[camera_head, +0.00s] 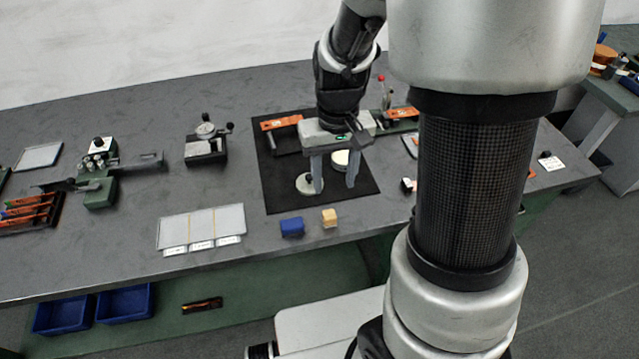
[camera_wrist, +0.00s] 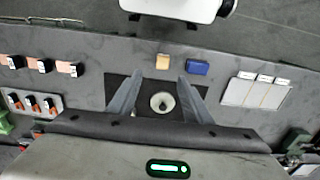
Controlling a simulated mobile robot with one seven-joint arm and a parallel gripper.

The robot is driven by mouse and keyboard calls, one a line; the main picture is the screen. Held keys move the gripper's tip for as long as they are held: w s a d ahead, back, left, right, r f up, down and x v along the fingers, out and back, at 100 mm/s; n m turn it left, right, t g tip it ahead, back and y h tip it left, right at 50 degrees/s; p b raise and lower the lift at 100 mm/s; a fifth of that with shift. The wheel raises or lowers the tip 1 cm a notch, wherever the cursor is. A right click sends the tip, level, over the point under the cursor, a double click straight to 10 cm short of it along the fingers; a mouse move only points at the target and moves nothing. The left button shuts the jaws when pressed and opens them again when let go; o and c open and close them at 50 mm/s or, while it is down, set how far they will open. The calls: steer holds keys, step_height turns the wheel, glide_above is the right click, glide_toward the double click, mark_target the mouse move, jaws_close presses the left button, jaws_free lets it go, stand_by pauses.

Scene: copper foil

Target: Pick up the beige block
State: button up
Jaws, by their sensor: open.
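The beige block (camera_head: 329,218) is a small cube on the grey table near its front edge, just off the front of the black mat (camera_head: 285,200). It also shows in the wrist view (camera_wrist: 162,61), beyond my fingertips and roughly between their lines. My gripper (camera_head: 335,190) is open above the mat, with its fingers pointing down. It is behind the block in the head view and apart from it. In the wrist view, my gripper (camera_wrist: 158,82) has nothing between its fingers but the mat and a round pale disc (camera_wrist: 162,102) below.
A blue block (camera_head: 292,227) stands just left of the beige one. A tray with pale panels (camera_head: 201,228) lies further left. Round metal pieces (camera_head: 305,183) and orange-topped fixtures (camera_head: 281,122) are on the mat. A dial gauge stand (camera_head: 205,143) stands behind left. Table around the blocks is clear.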

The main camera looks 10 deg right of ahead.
glide_above(330, 214)
steer(key=f, duration=0.6)
steer(key=shift+s+d+f+b, duration=0.1)
steer(key=shift+d+f+b, duration=0.2)
steer(key=shift+b, duration=0.1)
steer(key=shift+a+f+b, duration=0.2)
steer(key=shift+f, duration=1.15)
steer(key=shift+a+f+b, duration=0.15)
steer(key=shift+f, duration=1.15)
steer(key=c, duration=1.1)
step_height(330, 214, up, 10)
steer(key=shift+r+p, duration=0.1)
steer(key=shift+p, duration=0.75)
steer(key=shift+c, duration=0.2)
steer(key=o, duration=0.5)
steer(key=c, duration=0.4)
